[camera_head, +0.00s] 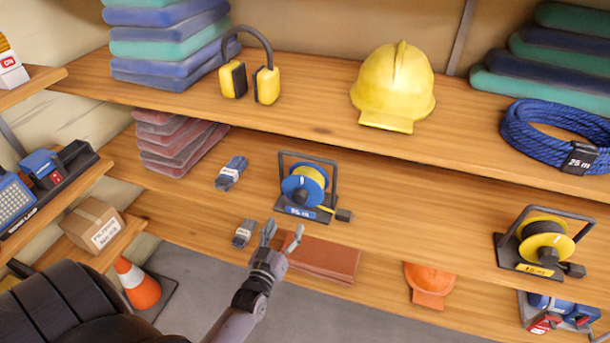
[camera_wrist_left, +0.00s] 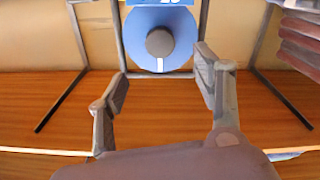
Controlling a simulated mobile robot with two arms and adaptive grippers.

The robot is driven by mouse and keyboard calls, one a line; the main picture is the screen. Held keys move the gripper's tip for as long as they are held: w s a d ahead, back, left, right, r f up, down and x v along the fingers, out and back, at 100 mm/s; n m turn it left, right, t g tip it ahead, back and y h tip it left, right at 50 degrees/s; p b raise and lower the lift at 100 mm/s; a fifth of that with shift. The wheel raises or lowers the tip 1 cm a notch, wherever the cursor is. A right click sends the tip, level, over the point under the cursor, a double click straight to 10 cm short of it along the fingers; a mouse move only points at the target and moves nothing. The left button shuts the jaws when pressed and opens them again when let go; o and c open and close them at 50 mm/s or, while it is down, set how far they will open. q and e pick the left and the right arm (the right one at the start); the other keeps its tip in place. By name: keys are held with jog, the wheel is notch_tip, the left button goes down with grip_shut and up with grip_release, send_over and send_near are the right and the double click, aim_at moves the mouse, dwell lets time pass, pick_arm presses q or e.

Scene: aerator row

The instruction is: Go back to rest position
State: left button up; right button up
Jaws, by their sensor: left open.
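My left gripper (camera_head: 281,236) reaches in from the lower left in the head view. Its two fingers are spread apart with nothing between them. It is in front of the shelves, just below the blue and yellow cable reel (camera_head: 305,187) in the picture. That reel stands on the middle shelf in a dark frame. In the left wrist view the open fingers of the gripper (camera_wrist_left: 162,76) stand apart on either side of the lower edge of a blue reel disc (camera_wrist_left: 140,28). No contact with it is visible. My right gripper is not in view.
The upper shelf (camera_head: 310,115) holds yellow ear defenders (camera_head: 265,85), a yellow helmet (camera_head: 394,85) and a blue rope coil (camera_head: 520,135). Another cable reel (camera_head: 543,243) stands at right. An orange-and-white cone (camera_head: 137,284) stands lower left. Grey floor (camera_head: 330,318) shows clear below the shelves.

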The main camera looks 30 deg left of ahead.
pick_arm(q)
jog(key=s+d+f+m+g+h, duration=0.1)
jog(key=s+d+f+g, duration=0.3)
jog(key=f, duration=0.5)
jog(key=s+d+f+m+g+h, duration=0.2)
jog(key=s+f, duration=0.5)
jog(key=f, duration=0.3)
jog(key=s+d+f+m+g+h, duration=0.1)
jog(key=s+d+f+g, duration=0.3)
jog(key=f, duration=0.5)
jog(key=s+f+m+g, duration=0.1)
jog(key=s+f, duration=0.3)
jog(key=s, duration=0.5)
jog(key=s+d+f+m+g, duration=0.1)
jog(key=s+f+g, duration=0.2)
jog(key=s, duration=0.6)
jog(key=s+f+m+g, duration=0.1)
jog(key=s+f, duration=0.3)
jog(key=s, duration=0.4)
jog(key=shift+s+d+f+m+g, duration=0.3)
jog(key=shift+s+g, duration=0.1)
jog(key=shift+g, duration=0.3)
